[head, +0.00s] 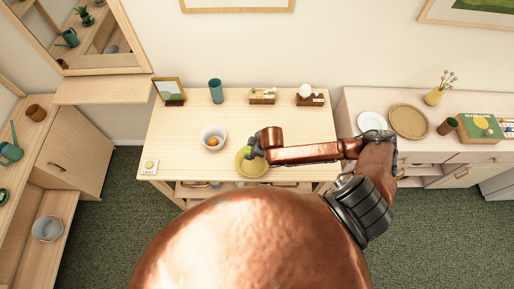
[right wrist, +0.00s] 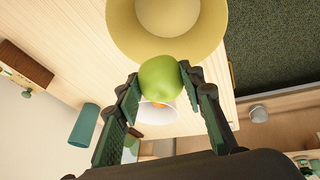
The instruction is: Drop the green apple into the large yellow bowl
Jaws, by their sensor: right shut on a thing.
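The green apple (right wrist: 160,78) is held between the two fingers of my right gripper (right wrist: 162,88), which is shut on it. In the head view the right gripper (head: 255,149) is over the back left part of the large yellow bowl (head: 255,170), and the apple (head: 247,151) shows only as a small green patch. In the right wrist view the yellow bowl (right wrist: 205,40) lies beyond the apple, and its visible inside looks empty. Whether the apple touches the bowl I cannot tell. My left gripper is in neither view.
A white bowl (head: 213,130) with an orange fruit (head: 212,141) stands left of the yellow bowl on the wooden table (head: 185,150). A teal cup (head: 215,91), a picture frame (head: 170,91) and small wooden holders (head: 263,96) line the back. The table's front left holds a small light switch (head: 149,167).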

